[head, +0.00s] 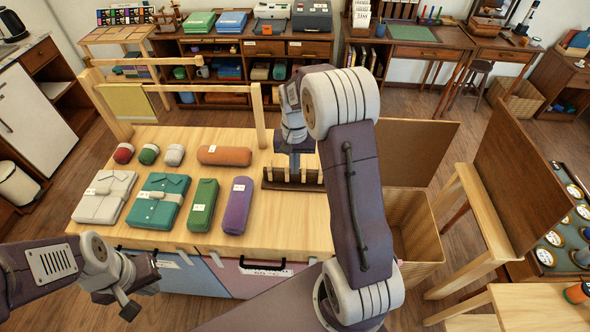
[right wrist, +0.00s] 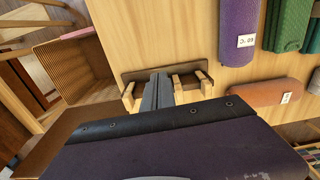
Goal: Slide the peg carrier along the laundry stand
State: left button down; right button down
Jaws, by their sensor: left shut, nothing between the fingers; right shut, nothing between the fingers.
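The peg carrier (head: 274,185) is a dark brown wooden rack with several pale upright pegs, on the right part of the laundry stand's wooden top (head: 150,236). It also shows in the right wrist view (right wrist: 140,75). My right gripper (head: 293,172) points down at the carrier, its shut fingers (right wrist: 158,92) among the pegs with nothing between them. I cannot tell whether they touch a peg. My right arm hides part of the carrier's right end in the head view. My left gripper (head: 128,308) is shut and empty, low at the left, in front of the stand.
Rolled cloths, including an orange roll (head: 224,155) and a purple roll (head: 238,205), lie left of the carrier with folded shirts (head: 160,200). A wooden rail (head: 258,115) stands along the back. A wicker basket (head: 415,225) is to the right.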

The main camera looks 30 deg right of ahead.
send_near(295, 186)
jog(key=s+f, duration=0.1)
jog(key=s+a+f, duration=0.2)
jog(key=shift+s+f, duration=0.15)
jog(key=shift+s, duration=0.05)
jog(key=shift+w+d+r+p, duration=0.1)
jog(key=shift+w+d+p, duration=0.1)
jog(key=shift+w+d, duration=0.3)
jog(key=shift+w+d+r+p, duration=0.1)
jog(key=shift+w+d+p, duration=0.1)
jog(key=shift+w, duration=0.5)
jog(key=shift+w+d+f, duration=0.1)
jog(key=shift+w+d, duration=0.25)
jog(key=shift+w, duration=0.25)
